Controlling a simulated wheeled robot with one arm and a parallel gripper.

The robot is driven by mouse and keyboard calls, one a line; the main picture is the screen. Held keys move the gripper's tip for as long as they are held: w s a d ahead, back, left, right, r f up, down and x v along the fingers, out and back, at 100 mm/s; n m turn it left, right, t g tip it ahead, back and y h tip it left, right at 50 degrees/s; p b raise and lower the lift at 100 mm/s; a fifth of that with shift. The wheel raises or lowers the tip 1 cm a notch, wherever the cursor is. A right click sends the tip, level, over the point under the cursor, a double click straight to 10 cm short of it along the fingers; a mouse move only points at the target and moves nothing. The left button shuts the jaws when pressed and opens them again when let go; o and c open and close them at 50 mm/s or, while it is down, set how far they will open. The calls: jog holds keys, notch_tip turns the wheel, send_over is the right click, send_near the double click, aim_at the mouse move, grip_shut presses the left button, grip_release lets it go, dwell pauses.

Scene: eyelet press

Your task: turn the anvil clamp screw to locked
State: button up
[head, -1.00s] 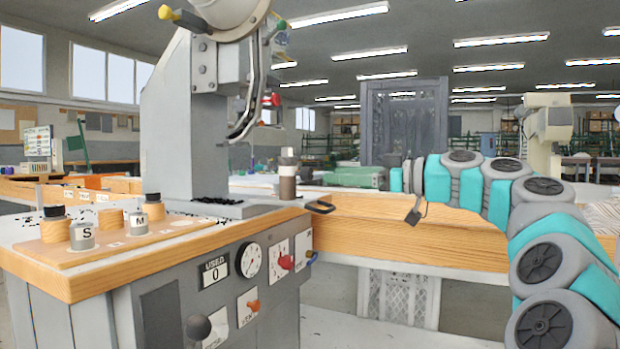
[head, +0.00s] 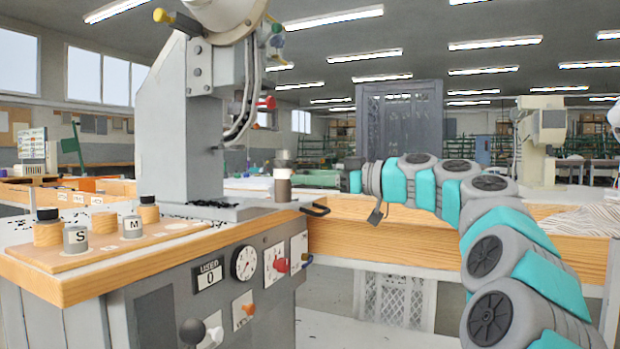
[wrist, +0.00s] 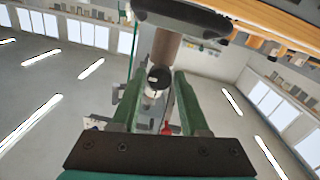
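The anvil post (head: 283,188), a brown cylinder with a grey and dark top, stands upright at the bench's right end under the press head. In the wrist view, the brown post (wrist: 166,46) comes down from the top. A small round knob with a dark face (wrist: 158,75), apparently the anvil clamp screw, sits on it. My green gripper (head: 298,168) points left at the post from the right. In the wrist view, its two fingers (wrist: 157,82) are apart, one each side of the knob, with gaps visible. The knob's lock marking is not readable.
The press column (head: 180,130) rises behind the post. A black handle (head: 315,210) sticks out at the bench edge below my gripper. The front panel carries a gauge (head: 246,263) and a red knob (head: 281,265). Wooden pegs and labelled cups stand on a board (head: 130,245) at left.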

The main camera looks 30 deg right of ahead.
grip_shut()
jog(key=shift+r+m+p, duration=0.1)
jog(key=shift+m+p, duration=0.2)
jog(key=shift+m, duration=0.1)
jog(key=shift+d+f+m+g+y+p, duration=0.1)
jog(key=shift+m+g+y+p, duration=0.15)
jog(key=shift+m+p, duration=6)
jog(key=shift+f+m+g+y+p, duration=0.2)
jog(key=shift+m+p, duration=1.35)
jog(key=shift+m, duration=9.3)
jog(key=shift+w+r, duration=0.1)
jog(key=shift+o, duration=2.1)
grip_release()
